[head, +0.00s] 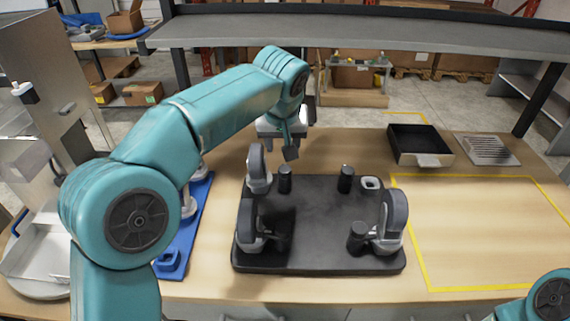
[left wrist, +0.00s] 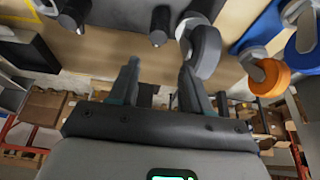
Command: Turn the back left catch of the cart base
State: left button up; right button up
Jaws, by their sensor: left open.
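The cart base (head: 320,215) is a dark plate lying on the table. Its back left catch (head: 285,180) is a short black upright cylinder beside the back left caster (head: 256,160). In the left wrist view this catch (left wrist: 158,26) lies ahead of the gap between my fingers, with the caster wheel (left wrist: 205,50) close to the right finger. My left gripper (head: 284,150) is open and empty, just behind and above the catch, apart from it. Other catches stand at the back right (head: 346,180), front right (head: 357,237) and front left (head: 277,242). My right gripper is out of view.
Casters stand at the front left (head: 248,226) and front right (head: 393,222); the back right socket (head: 371,183) is empty. A blue tray (head: 193,225) holds parts at left, including an orange wheel (left wrist: 270,77). A black bin (head: 420,158) is back right. The yellow-outlined area is clear.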

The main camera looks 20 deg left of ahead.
aim_at(285, 168)
pick_arm(q)
jog(key=x, duration=1.2)
jog(key=shift+w+d+f+p, duration=0.15)
jog(key=shift+w+p, duration=0.1)
jog(key=shift+p, duration=0.1)
jog(key=shift+s, duration=0.25)
jog(key=shift+w, duration=0.15)
jog(key=c, duration=0.8)
